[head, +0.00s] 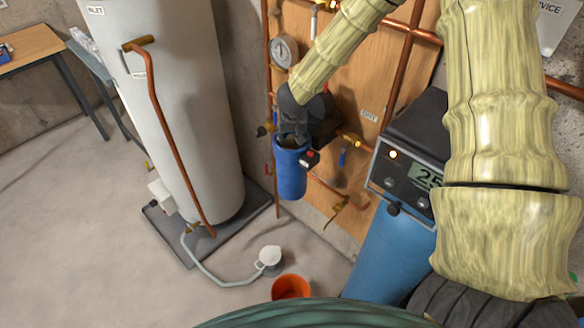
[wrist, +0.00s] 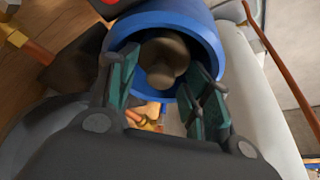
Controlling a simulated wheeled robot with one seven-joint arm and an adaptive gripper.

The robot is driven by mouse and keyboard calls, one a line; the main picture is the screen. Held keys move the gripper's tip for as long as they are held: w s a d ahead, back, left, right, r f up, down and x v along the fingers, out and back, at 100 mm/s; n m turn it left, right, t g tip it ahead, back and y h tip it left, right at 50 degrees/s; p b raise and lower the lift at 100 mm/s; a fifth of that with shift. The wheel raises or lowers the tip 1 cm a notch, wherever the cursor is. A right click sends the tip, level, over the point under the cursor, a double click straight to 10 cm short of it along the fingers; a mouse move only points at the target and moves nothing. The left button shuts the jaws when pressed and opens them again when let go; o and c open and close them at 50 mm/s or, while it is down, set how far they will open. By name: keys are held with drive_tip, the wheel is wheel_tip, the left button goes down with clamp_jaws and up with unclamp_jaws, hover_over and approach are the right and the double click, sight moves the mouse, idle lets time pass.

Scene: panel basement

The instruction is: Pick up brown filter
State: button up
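The brown filter (wrist: 163,60) sits inside the open mouth of a blue cylindrical housing (wrist: 195,25); its rounded end shows in the wrist view. In the head view the blue housing (head: 291,172) hangs on the pipework of the wooden panel, and the filter inside is hidden or too dark to make out. My gripper (wrist: 158,75) is at the housing's mouth, its two green-padded fingers apart, one on each side of the filter. A gap shows between the fingers, and I cannot tell whether either finger touches the filter. In the head view my gripper (head: 293,138) is just over the housing.
A white tank (head: 185,110) stands left of the panel. Copper pipes, a gauge (head: 284,51) and valves surround the housing. A blue cylinder with a grey control box (head: 408,160) stands to the right. An orange bucket (head: 291,287) and a white float (head: 269,258) are on the floor below.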

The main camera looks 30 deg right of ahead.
clamp_jaws()
drive_tip(key=shift+r, duration=0.15)
